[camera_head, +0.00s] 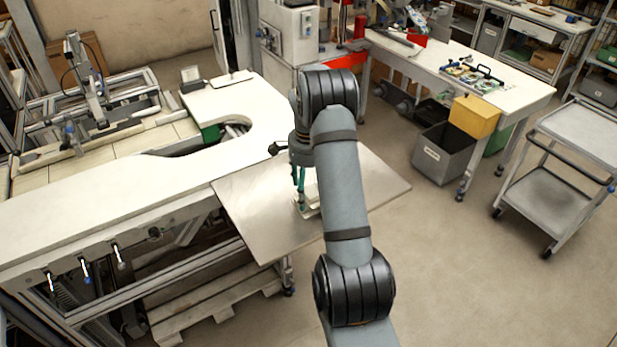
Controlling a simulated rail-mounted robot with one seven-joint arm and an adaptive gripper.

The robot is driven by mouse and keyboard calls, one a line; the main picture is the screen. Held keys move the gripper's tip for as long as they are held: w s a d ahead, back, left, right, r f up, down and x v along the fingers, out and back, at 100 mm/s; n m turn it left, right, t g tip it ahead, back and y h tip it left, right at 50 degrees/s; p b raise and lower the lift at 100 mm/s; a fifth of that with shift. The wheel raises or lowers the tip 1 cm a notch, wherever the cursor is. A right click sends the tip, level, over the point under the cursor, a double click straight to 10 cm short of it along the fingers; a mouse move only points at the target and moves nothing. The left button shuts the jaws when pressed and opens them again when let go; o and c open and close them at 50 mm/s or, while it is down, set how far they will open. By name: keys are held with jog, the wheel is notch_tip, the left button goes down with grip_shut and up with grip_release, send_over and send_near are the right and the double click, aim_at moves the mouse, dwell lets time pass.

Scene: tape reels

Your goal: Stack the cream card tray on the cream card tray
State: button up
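A cream card tray (312,198) shows in part on the grey metal table plate (250,203), just left of my arm. My arm covers its right side. I cannot make out a second cream tray as a separate thing; one may be hidden behind my arm or stacked with this one. My gripper (301,205) points down with teal fingers at the left edge of the visible tray. The fingertips look close to or touching the tray, and I cannot tell whether they are shut on it.
The metal plate is bare to the left of the tray. A white curved counter (130,190) adjoins it at left.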

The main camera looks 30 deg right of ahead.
notch_tip(320, 180, up, 12)
dwell(0.4)
jog(key=shift+f, duration=0.25)
notch_tip(320, 180, down, 10)
jog(key=shift+f, duration=0.1)
dwell(0.5)
